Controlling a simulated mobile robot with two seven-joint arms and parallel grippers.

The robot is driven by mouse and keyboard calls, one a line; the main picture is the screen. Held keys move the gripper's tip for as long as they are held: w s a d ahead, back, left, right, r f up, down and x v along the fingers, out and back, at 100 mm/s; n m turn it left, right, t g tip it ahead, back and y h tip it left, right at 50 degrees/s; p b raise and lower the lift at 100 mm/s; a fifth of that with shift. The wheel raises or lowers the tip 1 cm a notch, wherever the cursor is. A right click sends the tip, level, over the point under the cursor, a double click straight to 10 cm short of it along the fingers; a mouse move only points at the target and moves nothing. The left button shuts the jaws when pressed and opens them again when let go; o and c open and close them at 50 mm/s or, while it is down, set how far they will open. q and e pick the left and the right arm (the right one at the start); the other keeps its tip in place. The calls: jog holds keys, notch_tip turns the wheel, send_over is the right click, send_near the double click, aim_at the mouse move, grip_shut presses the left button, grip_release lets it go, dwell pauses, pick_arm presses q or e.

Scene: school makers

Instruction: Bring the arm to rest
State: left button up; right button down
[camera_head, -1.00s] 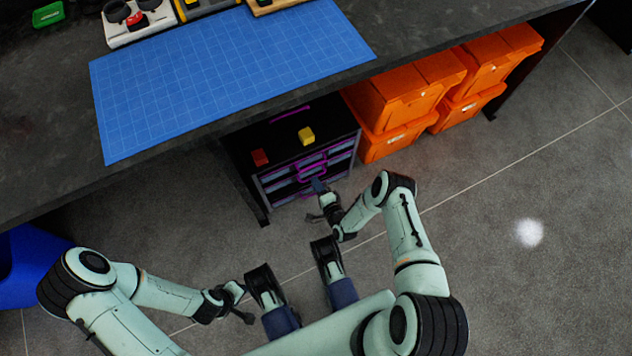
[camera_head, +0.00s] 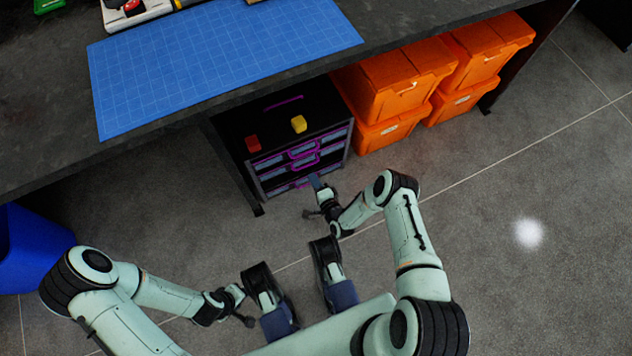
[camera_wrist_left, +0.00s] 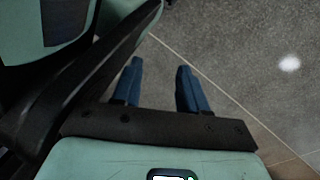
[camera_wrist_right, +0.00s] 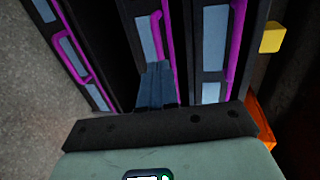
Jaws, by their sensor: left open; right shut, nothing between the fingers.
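My right gripper (camera_head: 316,182) is in front of the dark drawer cabinet (camera_head: 275,115) under the table. In the right wrist view its blue fingers (camera_wrist_right: 155,85) are together with nothing between them, in front of drawer fronts with magenta handles (camera_wrist_right: 158,35). I cannot tell whether the fingertips touch a drawer. My left arm (camera_head: 170,290) is bent low at the left of the head view, where its fingers do not show clearly. In the left wrist view the left gripper (camera_wrist_left: 160,75) is open and empty above the floor.
A red block (camera_head: 253,144) and a yellow block (camera_head: 298,124) sit on the cabinet. Orange boxes (camera_head: 395,80) are stacked beside it. A blue mat (camera_head: 220,55) lies on the dark table. A blue bin (camera_head: 30,250) stands at the left. The floor (camera_head: 540,180) at right is clear.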

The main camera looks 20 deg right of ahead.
pick_arm(q)
jog(key=w+r+t+p, duration=0.2)
jog(key=w+r, duration=0.3)
jog(key=w, duration=0.1)
jog(key=shift+w+d+r+p, duration=0.3)
jog(key=shift+w+d+p, duration=0.1)
jog(key=shift+d, duration=0.05)
pick_arm(e)
jog(key=v, duration=1)
jog(key=shift+f, duration=0.15)
pick_arm(q)
jog(key=shift+s, duration=0.1)
